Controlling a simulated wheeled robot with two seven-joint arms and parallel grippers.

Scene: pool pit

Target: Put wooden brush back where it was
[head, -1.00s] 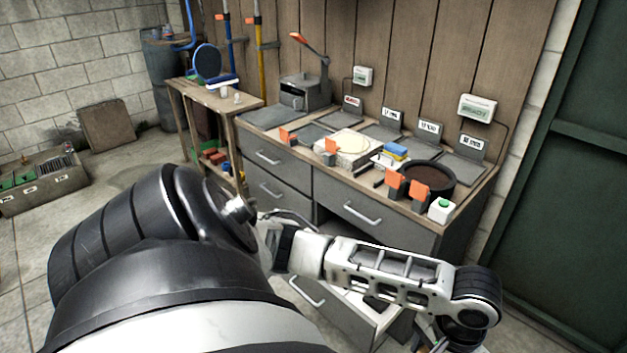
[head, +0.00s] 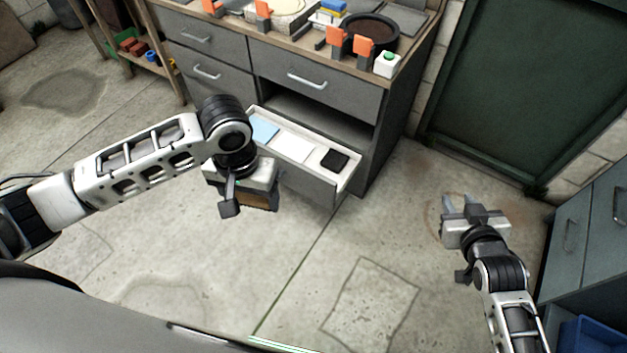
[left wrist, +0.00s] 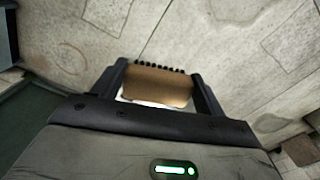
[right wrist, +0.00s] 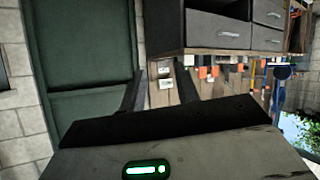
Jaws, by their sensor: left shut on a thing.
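The wooden brush (left wrist: 158,86) is a tan block with dark bristles along one edge. In the left wrist view it sits between the two fingers of my left gripper (left wrist: 160,88), which is shut on it. In the head view my left gripper (head: 243,195) holds the brush (head: 258,201) in front of the open bottom drawer (head: 345,184), and the gripper hides most of the brush. My right gripper (head: 462,207) is over the floor at the right. Its fingers stand apart with nothing between them; it also shows open in the right wrist view (right wrist: 160,90).
The open drawer holds a light blue sheet (head: 264,129), a white sheet (head: 293,149) and a black pad (head: 335,159). The bench top (head: 300,48) above carries a round dark pan (head: 371,32) and orange-tagged items. A blue-grey cabinet (head: 590,235) stands at the right. The floor between is clear.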

